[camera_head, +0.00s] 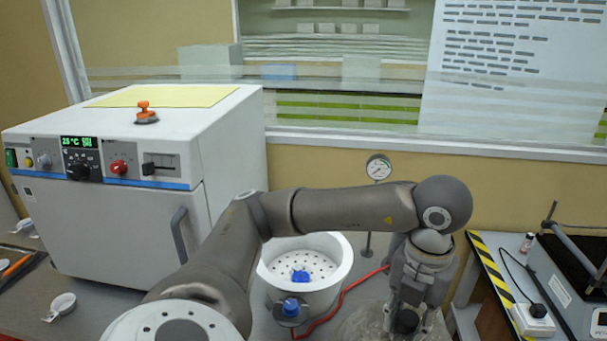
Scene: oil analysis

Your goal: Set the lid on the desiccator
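The desiccator (342,262) is a white round bowl in the middle of the bench, open at the top. A white perforated plate shows inside it, with a small blue object (300,277) on it. A blue-capped fitting (291,307) is at its front. A greyish, see-through dome, seemingly the lid (365,325), is at the bottom edge, right of the desiccator and partly cut off. My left gripper (407,322) points down at a dark knob at the dome's top right. Its fingers are hard to make out, so I cannot tell whether it grips the knob. My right gripper is not in view.
A white oven (110,220) stands at left with an orange-knobbed object (146,113) on top. A gauge (378,167) on a stand is behind my arm. A red hose (345,293) runs beside the desiccator. A striped-edge station (500,270) with equipment is at right.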

